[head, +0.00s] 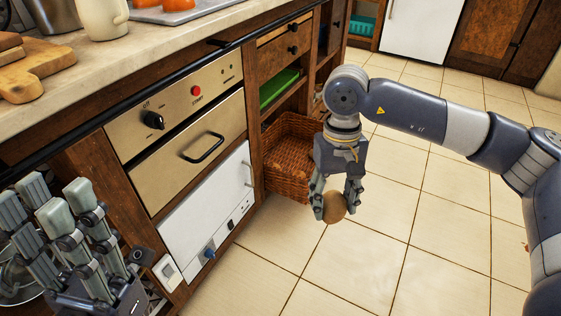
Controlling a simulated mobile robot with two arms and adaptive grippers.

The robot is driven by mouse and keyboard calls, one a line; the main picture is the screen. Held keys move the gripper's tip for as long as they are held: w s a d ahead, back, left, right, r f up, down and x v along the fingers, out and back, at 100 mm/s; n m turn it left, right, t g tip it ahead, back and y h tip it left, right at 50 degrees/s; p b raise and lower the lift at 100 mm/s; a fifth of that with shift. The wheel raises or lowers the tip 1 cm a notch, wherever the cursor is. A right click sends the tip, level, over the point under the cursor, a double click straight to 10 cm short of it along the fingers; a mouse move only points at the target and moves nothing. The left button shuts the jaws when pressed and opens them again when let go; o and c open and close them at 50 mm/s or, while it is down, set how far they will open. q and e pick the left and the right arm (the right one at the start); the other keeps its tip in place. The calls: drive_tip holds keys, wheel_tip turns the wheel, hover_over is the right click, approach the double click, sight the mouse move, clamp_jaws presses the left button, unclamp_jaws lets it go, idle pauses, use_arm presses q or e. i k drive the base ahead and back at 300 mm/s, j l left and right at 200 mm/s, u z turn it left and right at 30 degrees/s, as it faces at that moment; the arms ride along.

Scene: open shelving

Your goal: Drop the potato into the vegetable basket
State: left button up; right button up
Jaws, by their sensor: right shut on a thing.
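The potato (334,208) is round and light brown. My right gripper (335,203) is shut on it and holds it above the tiled floor, to the right of the basket. The vegetable basket (286,150) is brown wicker and sits in the low open shelf under the counter. My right wrist and gripper cover its right part, and I cannot see its contents. My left gripper (70,215) is at the lower left, in front of the cabinets and away from the potato; its fingers look spread apart with nothing between them.
A green item (279,88) lies on the shelf above the basket. An oven with knobs (185,150) is left of the shelf. The counter (130,55) bears a jug (103,18), a cutting board (35,75) and a tray (185,14). The tiled floor (400,240) is clear.

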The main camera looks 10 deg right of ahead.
sight(286, 154)
drive_tip(key=i+l+u, duration=0.25)
drive_tip(key=l, duration=0.2)
drive_tip(key=i+l+u, duration=0.1)
drive_tip(key=l+u, duration=0.15)
drive_tip(key=l, duration=0.25)
drive_tip(key=i+l+u, duration=0.1)
drive_tip(key=l+u, duration=0.15)
drive_tip(key=l, duration=0.3)
drive_tip(key=i+l+u, duration=0.1)
drive_tip(key=l+u, duration=0.15)
drive_tip(key=l, duration=0.3)
drive_tip(key=i+l, duration=0.55)
drive_tip(key=l, duration=0.2)
